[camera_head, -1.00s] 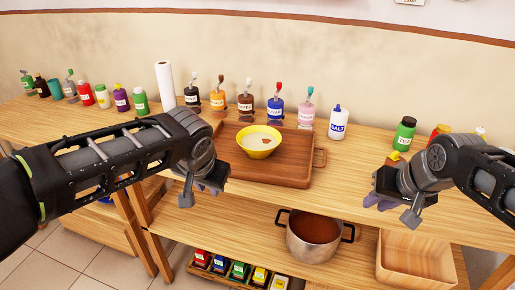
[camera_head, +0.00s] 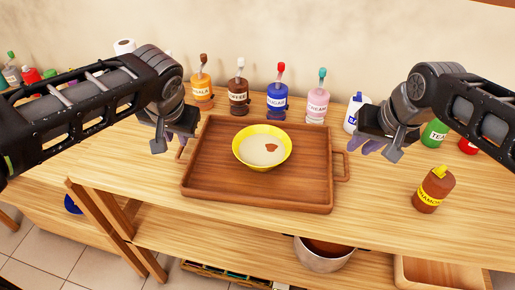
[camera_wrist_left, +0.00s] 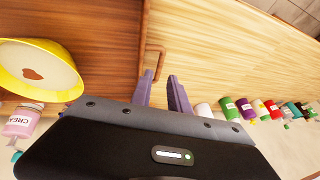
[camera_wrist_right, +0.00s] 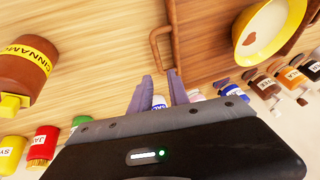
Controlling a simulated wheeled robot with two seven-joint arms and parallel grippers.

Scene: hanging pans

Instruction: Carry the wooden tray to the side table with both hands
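The brown wooden tray (camera_head: 215,178) lies on the wooden counter in the head view, with a handle on each short side. A yellow bowl (camera_head: 262,148) of pale food stands on it. My left gripper (camera_head: 184,142) is open beside the left handle; in the left wrist view its fingers (camera_wrist_left: 164,88) are apart, just short of the handle (camera_wrist_left: 155,58). My right gripper (camera_head: 372,146) is open near the right handle (camera_head: 344,166); in the right wrist view its fingers (camera_wrist_right: 162,86) are apart just short of that handle (camera_wrist_right: 158,48). I cannot identify the side table.
A cinnamon bottle (camera_head: 433,190) and a green bottle (camera_head: 435,132) stand at the right. A pot (camera_head: 324,256) sits on the shelf below.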

